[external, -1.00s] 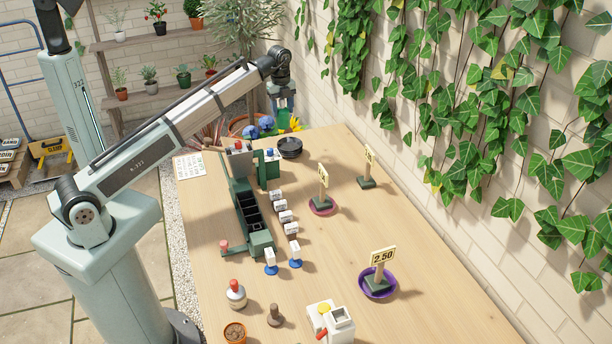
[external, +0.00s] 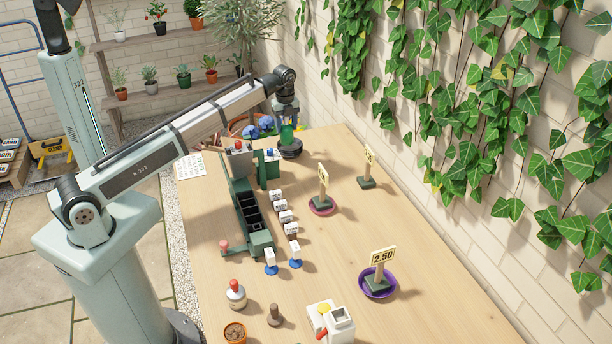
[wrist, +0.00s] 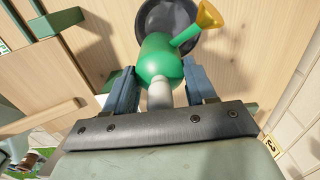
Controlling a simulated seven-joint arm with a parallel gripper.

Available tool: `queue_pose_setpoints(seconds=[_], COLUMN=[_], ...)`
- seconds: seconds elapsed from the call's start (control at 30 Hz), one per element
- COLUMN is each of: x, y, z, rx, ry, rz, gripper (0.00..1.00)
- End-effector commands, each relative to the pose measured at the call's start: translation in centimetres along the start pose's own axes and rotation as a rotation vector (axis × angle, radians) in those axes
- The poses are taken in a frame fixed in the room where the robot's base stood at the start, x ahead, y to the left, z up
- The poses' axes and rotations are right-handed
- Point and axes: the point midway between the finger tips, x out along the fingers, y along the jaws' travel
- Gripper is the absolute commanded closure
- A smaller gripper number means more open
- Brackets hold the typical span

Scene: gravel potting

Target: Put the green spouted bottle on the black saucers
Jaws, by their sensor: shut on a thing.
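The green spouted bottle (wrist: 160,60) is between the two fingers of my gripper (wrist: 164,85) in the wrist view. Its yellow-tipped spout (wrist: 208,14) points to the upper right. In the external view the green bottle (external: 287,134) hangs under my gripper (external: 286,120), at the far end of the table. The black saucers (external: 290,151) stand directly below it there. In the wrist view the dark saucer (wrist: 150,14) shows behind the bottle, which hides part of it. I cannot tell whether the bottle touches the saucers.
A green caddy (external: 247,205) with dark compartments stands left of the table's middle. Price signs stand in a pink saucer (external: 321,207) and a purple saucer (external: 377,285). Another sign (external: 368,170) stands near the wall. The table's right side has clear wood.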

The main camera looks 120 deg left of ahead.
Motion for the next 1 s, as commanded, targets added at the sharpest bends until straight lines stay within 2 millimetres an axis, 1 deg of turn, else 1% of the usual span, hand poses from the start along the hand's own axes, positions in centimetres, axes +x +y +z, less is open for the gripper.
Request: queue_pose_setpoints(seconds=[0.03, 0.1, 0.17, 0.53, 0.57, 0.8, 0.83, 1.0], x=[0.7, 1.5, 1.9, 2.2, 2.2, 2.1, 2.1, 2.1], y=[0.1, 0.1, 0.1, 0.0, 0.0, 0.0, 0.0, 0.0], z=[0.0, 0.0, 0.0, 0.0, 0.0, 0.0, 0.0, 0.0], rx=[0.0, 0.0, 0.0, 0.0, 0.0, 0.0, 0.0, 0.0], ry=[0.0, 0.0, 0.0, 0.0, 0.0, 0.0, 0.0, 0.0], rz=[0.0, 0.0, 0.0, -0.001, 0.0, -0.001, -0.001, -0.001], gripper=[0.84, 0.84, 0.84, 0.84, 0.43, 0.2, 0.19, 0.19])
